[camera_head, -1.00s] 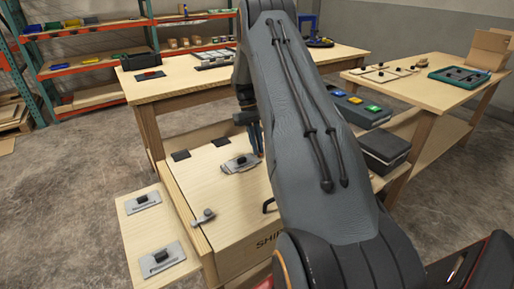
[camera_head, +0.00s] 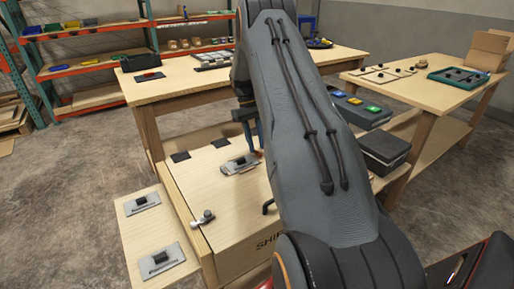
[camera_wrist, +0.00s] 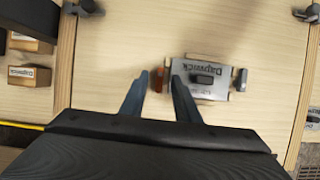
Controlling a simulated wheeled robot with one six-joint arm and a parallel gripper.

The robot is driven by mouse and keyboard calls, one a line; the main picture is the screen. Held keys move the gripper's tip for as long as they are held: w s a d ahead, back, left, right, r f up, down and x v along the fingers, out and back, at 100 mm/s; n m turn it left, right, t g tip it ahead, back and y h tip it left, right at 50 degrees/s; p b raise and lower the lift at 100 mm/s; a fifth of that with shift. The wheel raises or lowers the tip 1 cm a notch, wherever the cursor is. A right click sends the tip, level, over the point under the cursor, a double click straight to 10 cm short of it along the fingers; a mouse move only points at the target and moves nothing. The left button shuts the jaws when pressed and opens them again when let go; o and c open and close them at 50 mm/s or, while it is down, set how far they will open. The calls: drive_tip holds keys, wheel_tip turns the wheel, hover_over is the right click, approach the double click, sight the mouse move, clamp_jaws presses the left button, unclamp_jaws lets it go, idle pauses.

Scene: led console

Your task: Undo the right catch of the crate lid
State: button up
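The wooden crate lid (camera_head: 215,185) is down on the crate, whose front reads "SHI…". In the head view a catch (camera_head: 203,217) sits at its front left corner; my arm hides the front right corner. The wrist view looks from the opposite side: the right catch (camera_wrist: 85,7) is at its top left, partly cut off, and the left catch (camera_wrist: 305,14) at its top right. A grey labelled plate (camera_wrist: 215,78) lies on the lid. My gripper (camera_wrist: 160,70) is open above the lid, beside the plate and apart from both catches. A small orange piece (camera_wrist: 158,80) shows between the fingers.
A dark handle (camera_head: 267,207) is at the lid's front edge. Two plates (camera_head: 142,204) lie on the board at left. A dark case (camera_head: 385,147) and a box with coloured buttons (camera_head: 360,110) stand at right. A workbench (camera_head: 190,80) stands behind.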

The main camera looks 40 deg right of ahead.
drive_tip(key=v, duration=0.6)
drive_tip(key=shift+b, duration=0.45)
drive_tip(key=shift+r, duration=0.1)
drive_tip(key=s+a+r+t+p, duration=0.1)
drive_tip(key=s+a+r, duration=0.1)
drive_tip(key=s+a, duration=0.35)
drive_tip(key=s+a+r+t, duration=0.1)
drive_tip(key=s+a+r, duration=0.1)
drive_tip(key=a, duration=0.6)
drive_tip(key=s+a+r+t+p, duration=0.1)
drive_tip(key=s+a+r, duration=0.2)
drive_tip(key=a, duration=0.4)
drive_tip(key=s+a, duration=0.5)
drive_tip(key=s, duration=0.4)
drive_tip(key=s+a+t+p, duration=0.1)
drive_tip(key=s+a, duration=0.4)
drive_tip(key=s, duration=0.5)
drive_tip(key=shift+a+f+n+t, duration=0.3)
drive_tip(key=shift+f+n, duration=0.1)
